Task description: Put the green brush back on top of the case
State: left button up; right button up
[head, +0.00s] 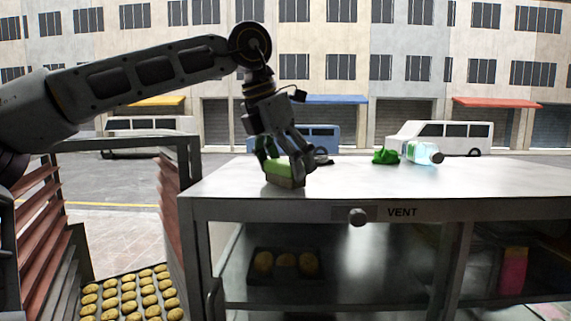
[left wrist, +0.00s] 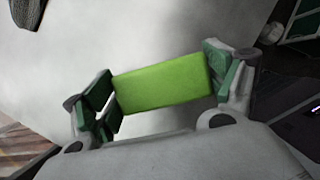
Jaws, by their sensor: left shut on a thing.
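The green brush (head: 284,175) has a light green block top and a brown lower edge. It is at the left front part of the case's metal top (head: 350,178). My left gripper (head: 288,166) comes down from above and is shut on the brush. In the left wrist view, the brush (left wrist: 163,86) sits between the two green-padded fingers of my left gripper (left wrist: 163,90). The brush's underside is at or very near the metal top; I cannot tell if it touches. My right gripper is not in view.
A green crumpled cloth (head: 385,157) and a clear bottle lying on its side (head: 422,153) are further right on the top. A dark object (head: 322,160) lies behind the gripper. A rack with a tray of buns (head: 130,295) stands at left. The middle of the top is clear.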

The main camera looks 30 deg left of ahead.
pick_arm(q)
jog(key=shift+f, duration=0.15)
jog(key=o, duration=0.8)
jog(key=shift+s+a+r, duration=0.1)
jog(key=shift+s+r, duration=0.05)
jog(key=shift+r, duration=0.55)
jog(key=v, duration=1.1)
jog(key=shift+b, duration=0.4)
